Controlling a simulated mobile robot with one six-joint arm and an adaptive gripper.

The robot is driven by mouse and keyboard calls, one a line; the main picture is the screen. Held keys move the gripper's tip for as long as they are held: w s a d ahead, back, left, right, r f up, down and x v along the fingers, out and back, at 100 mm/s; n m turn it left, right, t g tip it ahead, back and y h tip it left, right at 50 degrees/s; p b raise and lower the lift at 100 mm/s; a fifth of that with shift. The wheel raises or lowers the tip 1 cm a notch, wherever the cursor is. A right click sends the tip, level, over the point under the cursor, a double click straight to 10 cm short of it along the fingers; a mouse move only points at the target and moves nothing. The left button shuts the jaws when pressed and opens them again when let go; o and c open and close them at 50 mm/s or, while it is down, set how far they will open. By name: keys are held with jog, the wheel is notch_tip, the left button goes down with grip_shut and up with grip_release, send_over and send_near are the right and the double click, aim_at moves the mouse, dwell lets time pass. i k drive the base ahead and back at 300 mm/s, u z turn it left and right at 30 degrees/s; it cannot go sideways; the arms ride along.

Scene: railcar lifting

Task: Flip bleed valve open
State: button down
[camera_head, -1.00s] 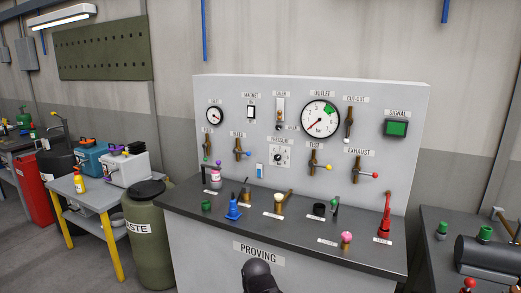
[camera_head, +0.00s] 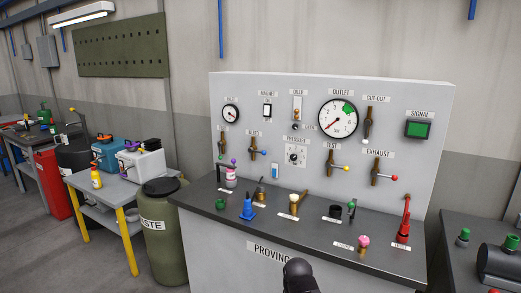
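The bleed valve (camera_head: 252,147) is a small brass valve on the upright grey panel, under a label that appears to read BLEED. Its lever ends in a blue ball knob (camera_head: 264,153) and points to the right, across the vertical valve body. Nothing touches it. A dark rounded part of my own arm shows at the bottom centre of the view, in front of the bench and well below the valve. My gripper's fingers are not visible.
Other valves include the test valve (camera_head: 331,164) and the exhaust valve (camera_head: 375,175). Below the panel, the dark bench top (camera_head: 280,219) holds several small fittings and a red lever tool (camera_head: 404,222). A green waste drum (camera_head: 165,250) stands left of the bench.

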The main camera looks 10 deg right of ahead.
aim_at(251, 149)
jog(key=u, duration=0.05)
jog(key=i, duration=1)
jog(key=z, duration=0.05)
